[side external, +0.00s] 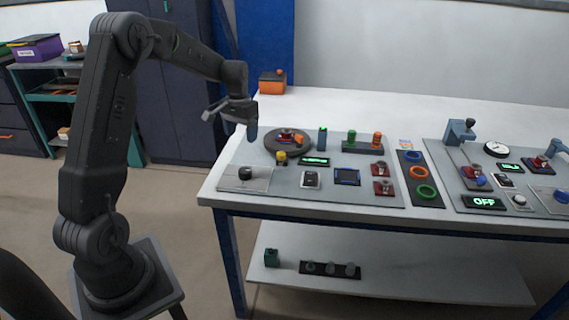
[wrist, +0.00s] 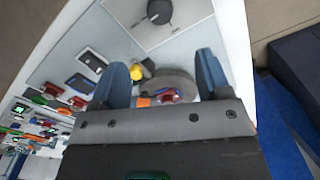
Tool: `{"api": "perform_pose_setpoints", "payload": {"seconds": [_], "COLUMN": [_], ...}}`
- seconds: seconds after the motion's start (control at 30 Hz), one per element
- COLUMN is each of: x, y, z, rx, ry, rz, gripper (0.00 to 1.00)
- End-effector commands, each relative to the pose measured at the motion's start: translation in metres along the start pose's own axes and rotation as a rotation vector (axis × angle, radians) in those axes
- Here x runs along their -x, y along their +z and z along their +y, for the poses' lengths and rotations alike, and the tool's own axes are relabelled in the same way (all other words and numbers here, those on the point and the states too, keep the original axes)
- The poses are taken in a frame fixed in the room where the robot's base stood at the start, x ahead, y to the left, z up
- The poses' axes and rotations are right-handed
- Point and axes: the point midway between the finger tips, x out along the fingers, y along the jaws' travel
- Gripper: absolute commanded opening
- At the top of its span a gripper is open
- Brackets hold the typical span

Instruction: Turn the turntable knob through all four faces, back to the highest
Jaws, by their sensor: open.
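The turntable (side external: 273,143) is a round dark disc at the back left of the grey panel. It carries a red part and an orange part, and also shows in the wrist view (wrist: 160,82). A yellow knob (side external: 281,158) stands at its front edge; it also shows in the wrist view (wrist: 137,72). A black round knob (side external: 245,173) sits on a light plate at the panel's front left, at the top of the wrist view (wrist: 160,12). My gripper (side external: 232,121) is open and empty, above and left of the turntable, with its blue fingers (wrist: 161,75) apart.
A green-topped post (side external: 322,138) and a block with green and orange pegs (side external: 362,146) stand right of the turntable. Small displays and red-based switches (side external: 382,188) fill the panel's right. An orange box (side external: 272,84) stands at the table's back left corner.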

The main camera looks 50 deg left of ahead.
Motion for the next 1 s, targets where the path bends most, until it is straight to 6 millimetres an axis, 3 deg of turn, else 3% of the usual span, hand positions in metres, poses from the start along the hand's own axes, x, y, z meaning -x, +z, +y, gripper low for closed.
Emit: {"api": "perform_pose_setpoints", "payload": {"seconds": [0.2,0.43,1.0], "x": [-0.001,-0.013,-0.119], "y": [0.0,0.001,0.001], "z": [0.0,0.0,0.0], "rx": [-0.309,-0.386,-0.383], "ry": [0.0,0.002,0.002], "rz": [-0.001,-0.004,-0.004], "gripper": [0.71,0.71,0.71]}}
